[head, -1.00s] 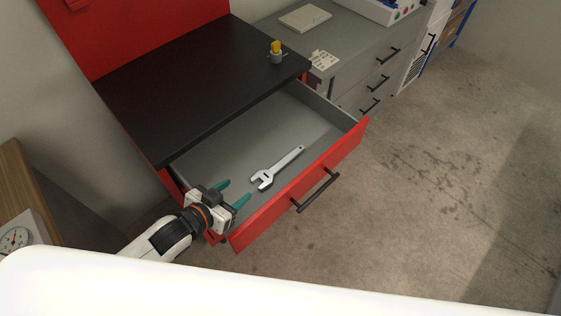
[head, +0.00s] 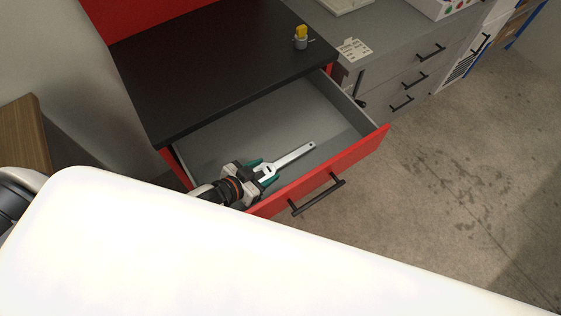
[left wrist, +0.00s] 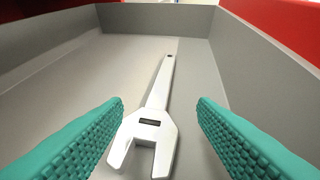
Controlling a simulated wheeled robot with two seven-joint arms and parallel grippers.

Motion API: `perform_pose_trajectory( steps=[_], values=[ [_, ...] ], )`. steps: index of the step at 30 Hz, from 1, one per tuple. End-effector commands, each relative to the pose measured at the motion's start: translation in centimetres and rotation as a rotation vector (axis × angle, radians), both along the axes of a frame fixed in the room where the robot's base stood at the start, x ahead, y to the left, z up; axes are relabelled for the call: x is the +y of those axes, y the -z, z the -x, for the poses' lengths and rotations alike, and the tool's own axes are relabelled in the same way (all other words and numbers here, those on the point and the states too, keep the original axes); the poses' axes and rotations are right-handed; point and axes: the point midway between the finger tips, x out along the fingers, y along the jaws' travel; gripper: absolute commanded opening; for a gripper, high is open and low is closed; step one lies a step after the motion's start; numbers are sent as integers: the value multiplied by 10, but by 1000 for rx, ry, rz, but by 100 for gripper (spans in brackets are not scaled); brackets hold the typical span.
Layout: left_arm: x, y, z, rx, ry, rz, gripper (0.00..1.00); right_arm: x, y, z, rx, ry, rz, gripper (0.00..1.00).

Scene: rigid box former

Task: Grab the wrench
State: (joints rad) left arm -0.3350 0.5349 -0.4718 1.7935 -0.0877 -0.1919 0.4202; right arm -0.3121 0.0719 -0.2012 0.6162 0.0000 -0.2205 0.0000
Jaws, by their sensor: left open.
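The wrench (head: 290,158) is silver-white and lies in the open red drawer (head: 345,155), on its grey floor. Its handle points away to the upper right in the head view. My left gripper (head: 263,171) is inside the drawer at the wrench's jaw end, with its teal fingers open. In the left wrist view the wrench (left wrist: 152,120) lies between the two open fingers (left wrist: 160,125), its head nearest me and its handle running away. A gap shows on each side of the wrench head. My right gripper is not in view.
A black worktop (head: 210,75) overhangs the back of the drawer. The drawer's red front with its black handle (head: 318,195) stands close to my left gripper. A yellow-topped item (head: 301,38) stands on the worktop. Grey drawer cabinets (head: 405,80) stand beyond.

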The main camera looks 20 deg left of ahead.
Motion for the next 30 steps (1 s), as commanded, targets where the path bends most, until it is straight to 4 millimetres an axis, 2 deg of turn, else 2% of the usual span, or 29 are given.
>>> perform_pose_trajectory(
  steps=[1, 8, 16, 26, 30],
  values=[
    [-3, 0, -8, -4, -1, 1, 53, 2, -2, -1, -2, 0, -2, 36],
    [-10, 8, -21, -4, 0, 1, 53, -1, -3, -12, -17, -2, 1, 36],
    [-26, 28, -53, -3, 0, 1, 53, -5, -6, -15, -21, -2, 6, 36],
    [-30, 33, -59, -2, 1, 1, 53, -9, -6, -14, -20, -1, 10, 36],
    [-30, 33, -58, -2, 1, 1, 31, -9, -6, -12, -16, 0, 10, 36]
  ],
)
